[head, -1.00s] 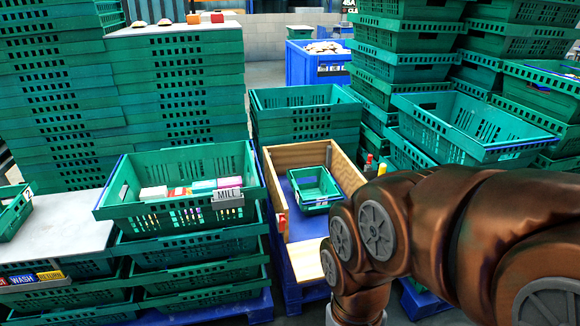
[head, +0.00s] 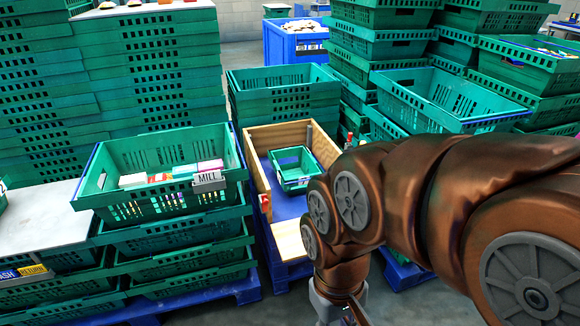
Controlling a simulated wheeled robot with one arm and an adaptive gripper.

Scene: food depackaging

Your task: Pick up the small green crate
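The small green crate (head: 293,168) sits inside an open wooden box (head: 257,172) with a blue floor, in the middle of the head view.
A green crate labelled MILL (head: 160,207) holding cartons tops a stack left of the wooden box. Tall green crate stacks (head: 160,80) stand at the left and right. A large open green crate (head: 440,105) is right of the box. A blue bin (head: 295,45) stands behind.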

